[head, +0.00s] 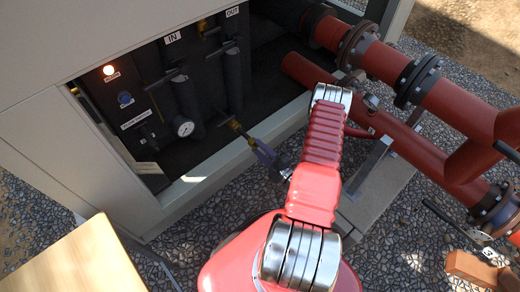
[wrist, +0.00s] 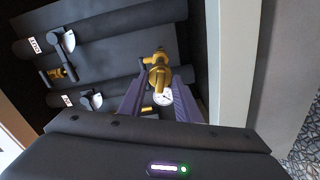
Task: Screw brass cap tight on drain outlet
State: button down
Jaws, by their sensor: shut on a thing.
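My gripper (head: 258,148) reaches into the open chiller cabinet, its purple fingers at the end of the red arm. In the wrist view the gripper (wrist: 159,86) is shut on brass at its fingertips, which I take to be the brass cap (wrist: 158,76). The brass drain outlet (head: 236,126) shows just beyond the fingertips in the head view, in line with them. The fingers hide part of the brass, and I cannot tell where the cap ends and the outlet begins, or how far it is threaded.
Dark insulated pipes (head: 188,97) with valves and a pressure gauge (head: 183,126) stand inside the cabinet. Its pale frame edge (head: 205,172) runs below my gripper. Large red pipes (head: 440,90) lie to the right. A wooden surface (head: 75,262) is at lower left, a brick (head: 470,268) at lower right.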

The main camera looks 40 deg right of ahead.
jog(key=m, duration=0.3)
jog(key=shift+d+f, duration=0.15)
jog(key=c, duration=1.2)
grip_release()
jog(key=shift+o, duration=0.2)
jog(key=o, duration=0.4)
jog(key=shift+s, duration=5.95)
jog(key=shift+s+d, duration=0.1)
jog(key=shift+s+d, duration=0.15)
jog(key=shift+s, duration=6.7)
